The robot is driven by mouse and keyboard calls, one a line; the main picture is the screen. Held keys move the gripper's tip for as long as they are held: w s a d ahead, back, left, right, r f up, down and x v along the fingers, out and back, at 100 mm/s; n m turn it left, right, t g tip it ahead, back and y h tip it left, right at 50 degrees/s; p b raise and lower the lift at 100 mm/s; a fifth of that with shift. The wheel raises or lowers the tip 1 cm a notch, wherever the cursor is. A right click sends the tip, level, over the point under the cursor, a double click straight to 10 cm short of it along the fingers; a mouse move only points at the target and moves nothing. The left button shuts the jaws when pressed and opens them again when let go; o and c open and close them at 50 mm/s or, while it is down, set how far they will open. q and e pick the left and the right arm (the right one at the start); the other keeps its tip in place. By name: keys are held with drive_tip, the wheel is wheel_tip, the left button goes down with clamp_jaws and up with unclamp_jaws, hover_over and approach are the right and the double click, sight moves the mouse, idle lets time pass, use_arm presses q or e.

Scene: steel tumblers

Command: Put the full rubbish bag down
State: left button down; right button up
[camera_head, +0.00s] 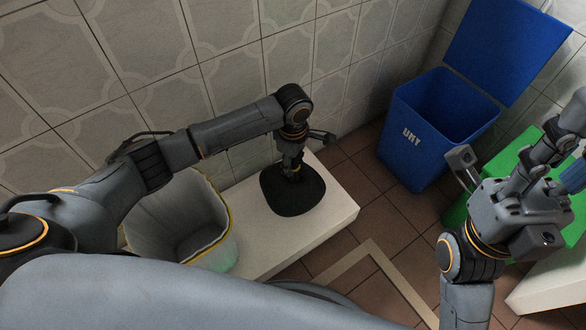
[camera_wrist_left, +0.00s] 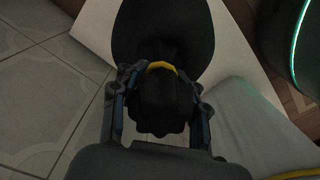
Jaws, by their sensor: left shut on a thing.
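The full rubbish bag (camera_head: 292,190) is black and bulging, with a yellow tie at its neck. It is over the white slab (camera_head: 340,205); I cannot tell if its bottom touches the slab. My left gripper (camera_head: 291,168) is shut on the bag's gathered neck from above. The left wrist view shows the bag (camera_wrist_left: 165,30) with the yellow tie and bunched neck between the two fingers (camera_wrist_left: 160,100). My right gripper (camera_head: 515,170) is at the right of the head view, its fingers spread apart, with nothing seen between them.
A pale open bin (camera_head: 215,250) with a yellow rim stands left of the bag, under my left arm. A blue bin (camera_head: 415,150) with its lid raised stands at the back right. A green bin (camera_head: 455,215) is partly behind my right gripper. Tiled floor shows between.

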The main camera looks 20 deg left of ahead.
use_arm(q)
drive_tip(key=shift+f, duration=0.8)
drive_tip(key=c, duration=0.7)
unclamp_jaws()
